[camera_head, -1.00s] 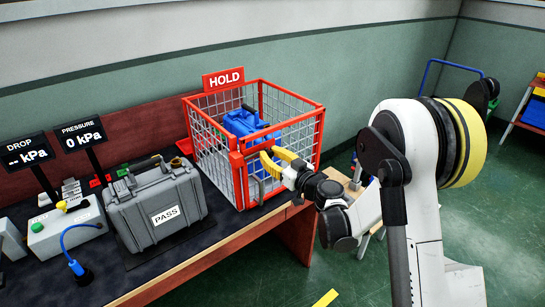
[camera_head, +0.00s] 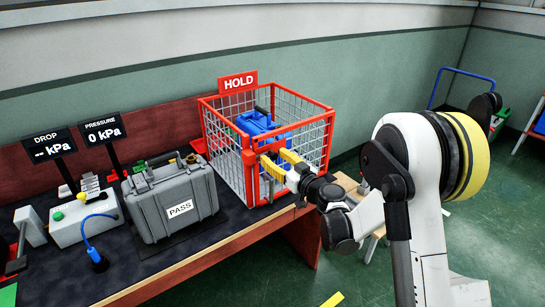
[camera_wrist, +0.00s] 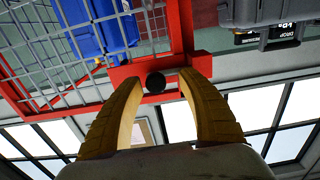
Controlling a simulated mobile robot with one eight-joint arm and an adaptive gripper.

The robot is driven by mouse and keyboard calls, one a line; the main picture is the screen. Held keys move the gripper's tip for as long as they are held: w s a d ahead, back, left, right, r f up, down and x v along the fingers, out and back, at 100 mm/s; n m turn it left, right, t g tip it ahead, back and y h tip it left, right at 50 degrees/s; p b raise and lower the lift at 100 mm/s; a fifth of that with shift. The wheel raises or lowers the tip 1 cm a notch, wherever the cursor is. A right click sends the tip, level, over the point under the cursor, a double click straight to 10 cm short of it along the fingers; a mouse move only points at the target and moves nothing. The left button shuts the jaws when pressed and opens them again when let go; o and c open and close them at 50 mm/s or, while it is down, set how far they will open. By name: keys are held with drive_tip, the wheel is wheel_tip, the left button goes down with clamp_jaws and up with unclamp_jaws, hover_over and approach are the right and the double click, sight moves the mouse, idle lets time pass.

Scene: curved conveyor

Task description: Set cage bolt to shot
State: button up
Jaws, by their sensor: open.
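The red-framed wire cage (camera_head: 222,150) stands on the bench under a HOLD sign. A blue case (camera_head: 258,128) is inside it; its blue side also shows in the wrist view (camera_wrist: 98,28). My gripper (camera_head: 274,160) is at the cage's front corner, its yellow fingers open. In the wrist view, my gripper (camera_wrist: 161,82) has its fingertips on either side of a dark round knob (camera_wrist: 155,82), which looks like the bolt's end, in front of the red cage block (camera_wrist: 150,68). I cannot tell whether the fingers touch the knob. The bolt's position cannot be told.
A grey case (camera_head: 172,200) marked PASS stands on the bench (camera_head: 190,256) left of the cage. Left of that are a control box (camera_head: 84,220) with a blue hose and two display signs. A small wooden stool (camera_head: 347,183) stands right of the bench.

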drive_tip(key=v, duration=1.1)
drive_tip(key=shift+d, duration=0.15)
drive_tip(key=d+r+m+t+h, duration=0.5)
drive_tip(key=d+r+h, duration=0.4)
drive_tip(key=r, duration=0.6)
drive_tip(key=s+d+m+g+h, duration=0.3)
drive_tip(key=s+d, duration=0.3)
drive_tip(key=s+a+f+g, duration=0.1)
drive_tip(key=s+f+g, duration=0.2)
drive_tip(key=s, duration=0.5)
drive_tip(key=s+a+f+g+y, duration=0.1)
drive_tip(key=s+a+f+g, duration=0.1)
drive_tip(key=s+f, duration=0.3)
drive_tip(key=s+a+f+n+g+y, duration=0.1)
drive_tip(key=s+f+g, duration=0.3)
drive_tip(key=s, duration=0.7)
drive_tip(key=shift+s+a+g, duration=0.25)
drive_tip(key=shift+a+g, duration=0.05)
drive_tip(key=shift+g, duration=0.2)
